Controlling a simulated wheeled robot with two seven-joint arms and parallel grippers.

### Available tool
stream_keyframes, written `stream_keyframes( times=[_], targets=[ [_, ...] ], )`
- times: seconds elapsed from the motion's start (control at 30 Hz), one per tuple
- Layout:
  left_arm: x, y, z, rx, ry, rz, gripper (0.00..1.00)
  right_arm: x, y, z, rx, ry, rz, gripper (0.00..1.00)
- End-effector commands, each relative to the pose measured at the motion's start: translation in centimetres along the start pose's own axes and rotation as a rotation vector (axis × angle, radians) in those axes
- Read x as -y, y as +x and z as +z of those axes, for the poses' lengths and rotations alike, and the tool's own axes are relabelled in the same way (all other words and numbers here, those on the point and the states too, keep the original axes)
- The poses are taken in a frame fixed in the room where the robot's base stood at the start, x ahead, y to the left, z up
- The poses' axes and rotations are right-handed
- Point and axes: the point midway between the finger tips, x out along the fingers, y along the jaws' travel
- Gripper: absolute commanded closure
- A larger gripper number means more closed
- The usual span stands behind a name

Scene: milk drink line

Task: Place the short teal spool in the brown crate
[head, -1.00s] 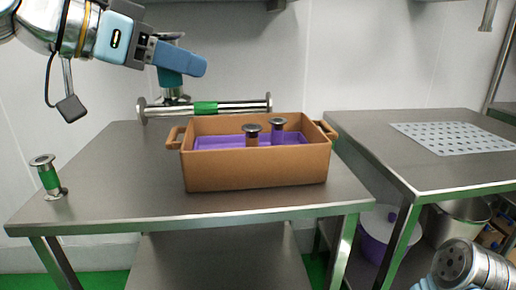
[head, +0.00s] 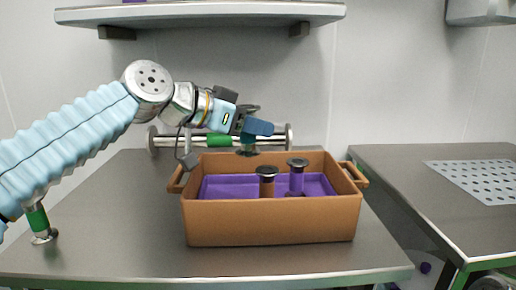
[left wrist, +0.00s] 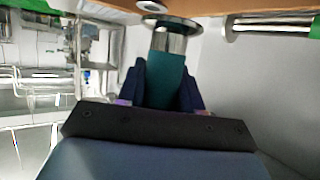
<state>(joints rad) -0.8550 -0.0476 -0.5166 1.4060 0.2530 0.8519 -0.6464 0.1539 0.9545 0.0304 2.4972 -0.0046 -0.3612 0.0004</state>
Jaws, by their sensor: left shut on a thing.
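My left gripper (head: 262,128) is shut on the short teal spool (head: 247,140), which hangs upright with its metal flanges above and below the fingers. In the left wrist view the teal spool (left wrist: 165,80) sits between the two dark blue fingers. In the head view the gripper and spool are at the back rim of the brown crate (head: 270,222), left of its middle; the spool's exact height over the crate is hard to tell. My right gripper does not show.
The crate has a purple inside floor and holds a brown spool (head: 266,184) and a purple spool (head: 297,180), both upright. A long green-banded spool (head: 219,140) lies behind it. A short green spool (head: 39,222) stands at left. A shelf (head: 200,14) hangs above.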

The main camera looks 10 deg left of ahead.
Motion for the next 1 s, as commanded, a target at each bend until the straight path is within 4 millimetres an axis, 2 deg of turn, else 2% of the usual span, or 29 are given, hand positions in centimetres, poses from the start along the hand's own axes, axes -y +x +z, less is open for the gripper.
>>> stream_keyframes(
  times=[0.17, 0.4, 0.63, 0.67, 0.7, 0.8, 1.0],
  targets=[
    [0.4, 1.4, 0.8, 0.0, 0.0, 0.001, 1.0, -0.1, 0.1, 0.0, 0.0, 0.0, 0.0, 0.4],
    [0.6, 3.0, 3.7, 0.0, -0.001, 0.003, 1.0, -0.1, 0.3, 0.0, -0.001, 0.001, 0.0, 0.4],
    [0.6, 3.3, 4.2, 0.008, 0.0, 0.003, 1.0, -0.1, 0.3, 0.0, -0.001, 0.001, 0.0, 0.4],
    [0.6, 3.3, 4.3, 0.01, 0.0, 0.004, 0.6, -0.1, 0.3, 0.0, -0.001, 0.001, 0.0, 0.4],
    [0.6, 3.3, 4.3, 0.009, 0.0, 0.004, 0.54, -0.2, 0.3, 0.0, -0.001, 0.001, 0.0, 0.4],
    [0.6, 3.2, 4.2, 0.006, 0.0, 0.003, 0.4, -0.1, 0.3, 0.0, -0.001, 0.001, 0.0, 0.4],
    [0.6, 3.1, 4.0, 0.003, 0.0, 0.002, 0.4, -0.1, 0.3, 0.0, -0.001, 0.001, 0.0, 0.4]
  ],
)
